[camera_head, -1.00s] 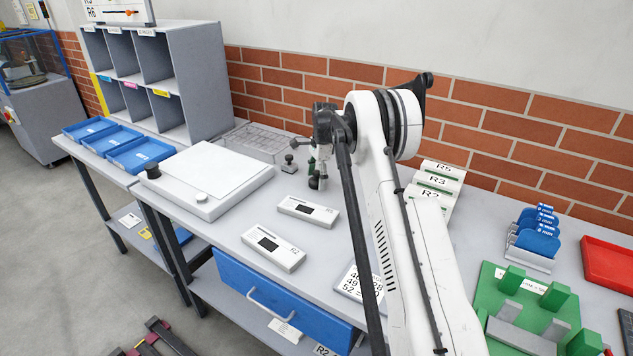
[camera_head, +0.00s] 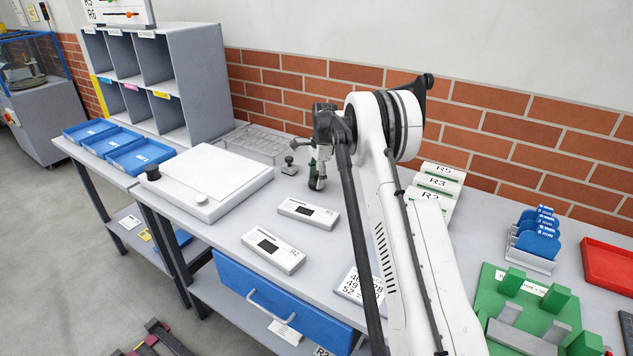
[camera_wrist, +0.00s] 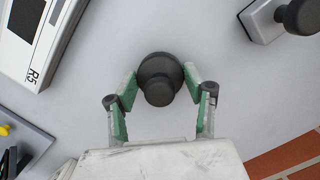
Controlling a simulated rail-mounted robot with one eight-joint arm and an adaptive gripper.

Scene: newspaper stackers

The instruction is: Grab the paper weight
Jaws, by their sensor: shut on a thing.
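The paper weight (camera_wrist: 159,78) is a dark, round, knobbed piece seen from above in the wrist view. It sits between the two green-padded fingers of my gripper (camera_wrist: 158,84), which are shut on it from both sides. In the head view the dark weight (camera_head: 316,184) shows low at the fingers, near the table top. My gripper (camera_head: 317,170) there is small and partly hidden by my arm. I cannot tell whether the weight touches the table.
A grey block with a dark knob (camera_head: 290,166) stands close by on the left; it also shows in the wrist view (camera_wrist: 262,22). A white R5 device (camera_head: 308,212) lies in front. A clear tray (camera_head: 256,142) stands behind. Sorting racks (camera_head: 437,180) stand to the right.

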